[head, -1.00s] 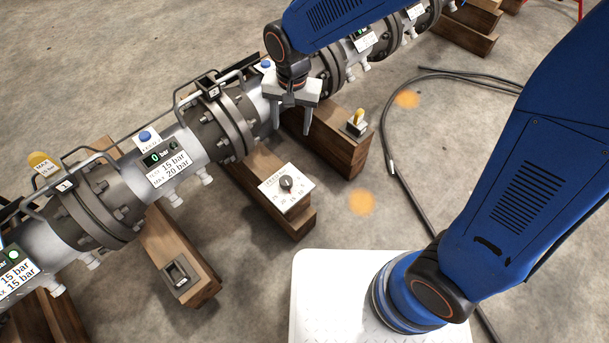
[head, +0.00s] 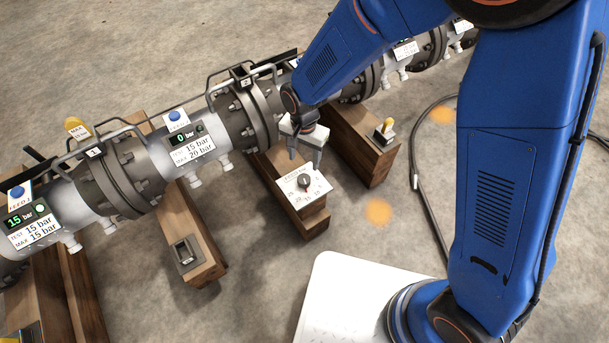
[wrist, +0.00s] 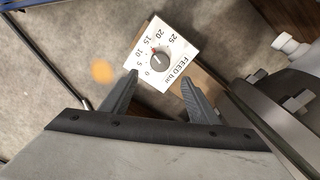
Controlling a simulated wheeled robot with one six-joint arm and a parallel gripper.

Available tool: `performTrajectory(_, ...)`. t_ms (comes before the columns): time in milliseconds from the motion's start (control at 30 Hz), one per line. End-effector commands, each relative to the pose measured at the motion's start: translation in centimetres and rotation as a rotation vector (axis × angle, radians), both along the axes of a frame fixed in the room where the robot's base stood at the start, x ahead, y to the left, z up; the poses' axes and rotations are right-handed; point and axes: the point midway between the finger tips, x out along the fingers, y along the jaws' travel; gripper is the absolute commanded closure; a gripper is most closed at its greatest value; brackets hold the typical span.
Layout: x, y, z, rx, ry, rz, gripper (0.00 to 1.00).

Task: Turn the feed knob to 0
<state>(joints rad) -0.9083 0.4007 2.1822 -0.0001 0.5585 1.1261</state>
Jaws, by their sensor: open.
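The feed knob (head: 304,181) is a small dark dial on a white square plate (head: 318,190) on the end of a wooden beam. In the wrist view the knob (wrist: 162,58) has a red mark pointing up-left, around 10 to 15; I cannot read it exactly. The plate's scale runs from 0 to 25, with 0 at the lower left there. My gripper (head: 304,160) is open and empty, just behind and above the plate. In the wrist view its fingertips (wrist: 158,80) show below the knob in the picture, apart from it.
A flanged pipe (head: 150,150) with handles runs behind the plate. One display (head: 20,218) reads 15 bar with a lit lamp, another (head: 182,138) reads 0 bar. A rocker switch (head: 184,252) and a yellow lever (head: 388,126) sit on neighbouring beams.

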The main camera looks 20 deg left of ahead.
Motion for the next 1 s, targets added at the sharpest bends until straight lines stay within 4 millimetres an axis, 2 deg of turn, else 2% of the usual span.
performTrajectory(100, -0.1, -0.1, -2.2, -0.002, 0.003, 0.000, 0.45)
performTrajectory(500, 0.0, -0.1, -8.5, -0.002, 0.001, 0.000, 0.45)
performTrajectory(700, 0.0, 0.0, -10.3, -0.001, 0.001, 0.000, 0.45)
performTrajectory(1000, 0.0, 0.0, -10.9, 0.000, 0.000, 0.000, 0.45)
